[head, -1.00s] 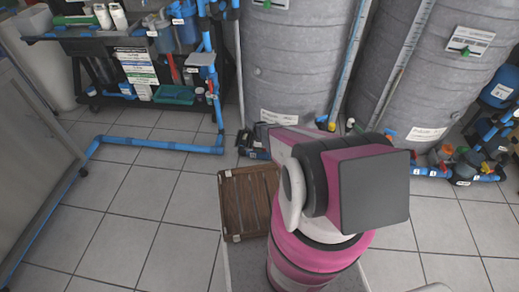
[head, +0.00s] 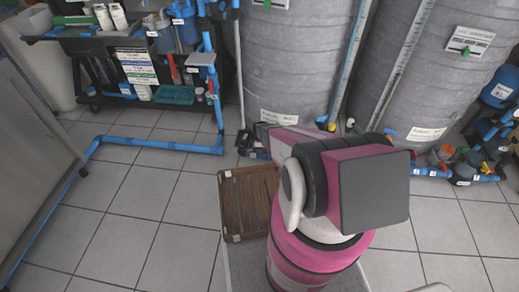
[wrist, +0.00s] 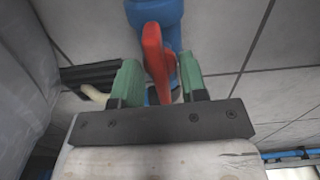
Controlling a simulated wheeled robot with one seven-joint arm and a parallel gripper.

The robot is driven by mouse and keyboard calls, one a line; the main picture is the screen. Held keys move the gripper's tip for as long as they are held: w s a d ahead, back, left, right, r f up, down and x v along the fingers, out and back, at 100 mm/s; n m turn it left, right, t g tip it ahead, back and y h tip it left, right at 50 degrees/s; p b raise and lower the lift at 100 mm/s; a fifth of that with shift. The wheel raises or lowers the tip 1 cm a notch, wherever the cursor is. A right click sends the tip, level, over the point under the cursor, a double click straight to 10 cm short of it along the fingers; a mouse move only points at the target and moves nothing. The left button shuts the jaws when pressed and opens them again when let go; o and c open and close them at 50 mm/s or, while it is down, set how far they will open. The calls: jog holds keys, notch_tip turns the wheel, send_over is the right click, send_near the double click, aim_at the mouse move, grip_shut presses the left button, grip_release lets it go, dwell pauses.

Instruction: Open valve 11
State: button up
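In the wrist view, a red valve handle (wrist: 153,48) on a blue pipe fitting (wrist: 152,12) stands straight ahead. My gripper (wrist: 160,78) has its two green fingers apart, one on each side of the handle's lower part. A gap shows on the left, and the right finger is close to the handle; whether it touches cannot be told. No number shows on this valve. In the head view, my gripper is hidden behind my arm.
Grey tanks (head: 290,60) stand at the back, with blue pipes (head: 160,145) along the floor. A brown wooden crate (head: 232,205) lies beside my arm. A black rack (head: 100,75) stands back left.

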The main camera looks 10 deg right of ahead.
jog(key=shift+r, duration=0.1)
notch_tip(320, 180, up, 11)
jog(key=shift+f, duration=0.2)
dwell(0.4)
jog(key=s+r+m, duration=0.5)
jog(key=s+r, duration=0.2)
jog(key=r, duration=0.4)
jog(key=s+r+m, duration=0.4)
jog(key=s+r, duration=0.3)
jog(key=r, duration=0.5)
jog(key=s+r+m, duration=0.5)
jog(key=s+r, duration=0.2)
jog(key=r, duration=0.4)
jog(key=shift+s+r+m, duration=0.25)
jog(key=shift+r+m, duration=0.05)
jog(key=shift+r, duration=0.05)
jog(key=shift+d, duration=0.1)
